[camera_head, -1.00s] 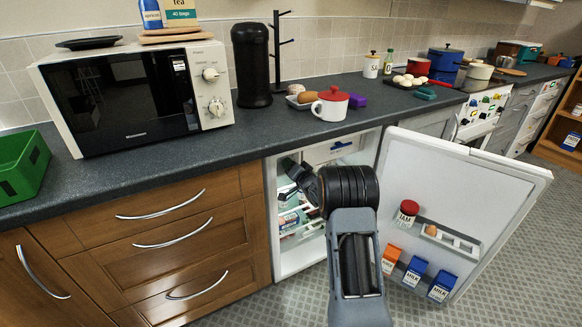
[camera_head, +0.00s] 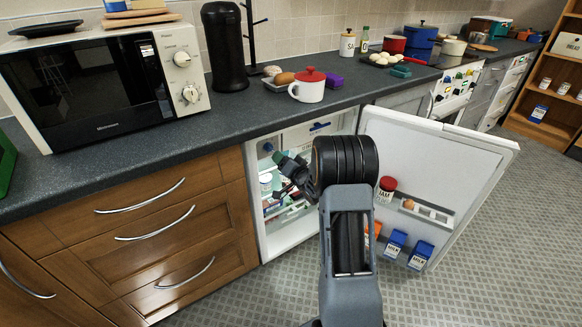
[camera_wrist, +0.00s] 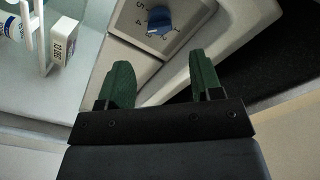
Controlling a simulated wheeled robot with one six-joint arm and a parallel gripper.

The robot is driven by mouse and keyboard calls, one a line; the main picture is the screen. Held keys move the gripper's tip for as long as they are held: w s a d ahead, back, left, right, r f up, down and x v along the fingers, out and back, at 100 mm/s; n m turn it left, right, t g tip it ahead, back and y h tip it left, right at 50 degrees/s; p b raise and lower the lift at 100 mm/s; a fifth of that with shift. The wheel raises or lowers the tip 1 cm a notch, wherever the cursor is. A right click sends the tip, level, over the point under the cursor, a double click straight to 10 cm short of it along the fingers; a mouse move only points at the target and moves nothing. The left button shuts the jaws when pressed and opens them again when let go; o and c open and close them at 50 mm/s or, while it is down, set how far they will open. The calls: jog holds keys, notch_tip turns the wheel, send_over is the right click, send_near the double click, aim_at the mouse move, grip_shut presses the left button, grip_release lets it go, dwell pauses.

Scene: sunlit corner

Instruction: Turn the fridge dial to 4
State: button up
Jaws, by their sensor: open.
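The fridge dial (camera_wrist: 158,18) is a blue knob on a pale panel, at the top of the wrist view. Printed numbers curve around it; which one it points to is hard to tell. My gripper (camera_wrist: 162,76) is open and empty, its two green fingers spread apart just short of the dial and not touching it. In the head view my gripper (camera_head: 273,152) is at the open front of the fridge (camera_head: 288,238), left of my wrist. A small blue thing (camera_head: 320,127) shows high inside the fridge and may be the dial.
The fridge door (camera_head: 440,170) stands open to the right, with a jam jar (camera_head: 386,189) and cartons on its shelves. A small box (camera_wrist: 64,38) and a white rack are left of the fingers in the wrist view. The counter (camera_head: 230,112) runs above the fridge.

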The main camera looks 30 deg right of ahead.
jog(key=s, duration=0.5)
jog(key=shift+s+d, duration=0.15)
jog(key=shift+d, duration=0.15)
